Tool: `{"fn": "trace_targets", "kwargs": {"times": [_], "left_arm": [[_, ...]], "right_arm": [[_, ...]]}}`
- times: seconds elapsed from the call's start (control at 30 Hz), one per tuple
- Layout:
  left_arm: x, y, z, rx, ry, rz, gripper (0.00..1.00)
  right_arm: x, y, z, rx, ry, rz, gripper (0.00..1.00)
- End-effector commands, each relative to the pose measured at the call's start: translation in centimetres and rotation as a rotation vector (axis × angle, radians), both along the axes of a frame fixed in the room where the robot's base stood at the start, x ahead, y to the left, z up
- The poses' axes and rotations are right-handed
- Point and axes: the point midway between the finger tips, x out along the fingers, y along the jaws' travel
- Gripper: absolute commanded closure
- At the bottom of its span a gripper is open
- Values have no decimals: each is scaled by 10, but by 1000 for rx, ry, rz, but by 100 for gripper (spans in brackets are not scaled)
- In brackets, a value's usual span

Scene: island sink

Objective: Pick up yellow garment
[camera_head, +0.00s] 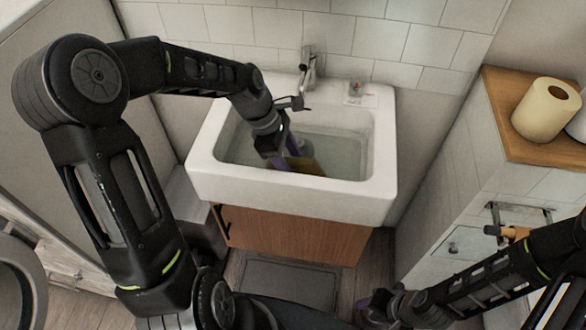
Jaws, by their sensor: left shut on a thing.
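The yellow garment (308,167) is a small brownish-yellow patch inside the white sink (290,189), near its front wall. My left gripper (281,160) reaches down into the basin and is shut on the garment's left side. The gripper and the sink's front rim hide part of the garment. My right gripper (385,306) is low at the bottom of the picture, in front of the sink and away from the garment. Its fingers are too dark and small to read.
A bluish-purple item (293,147) lies in the basin beside the garment. The faucet (309,68) stands at the sink's back rim. A wooden-topped cabinet (500,110) with a paper roll (545,110) is at right. The basin's right half looks clear.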

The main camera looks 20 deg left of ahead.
Motion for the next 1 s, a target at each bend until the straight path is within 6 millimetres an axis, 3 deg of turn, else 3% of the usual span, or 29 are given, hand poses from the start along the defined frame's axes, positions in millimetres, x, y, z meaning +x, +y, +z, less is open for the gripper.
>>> {"fn": "trace_targets", "kwargs": {"times": [0.27, 0.47, 0.67, 1.0], "left_arm": [[0, 0, 3, 0, -1, 0, 83], [1, 1, 16, 2, -2, 1, 83], [1, 0, 44, 2, -4, 1, 83], [1, 0, 110, 0, -5, 0, 84]], "right_arm": [[0, 0, 0, 0, 0, 0, 62], [0, 0, 1, 0, 0, 0, 62], [0, 0, 2, 0, 0, 0, 62], [0, 0, 5, 0, 0, 0, 62]]}}
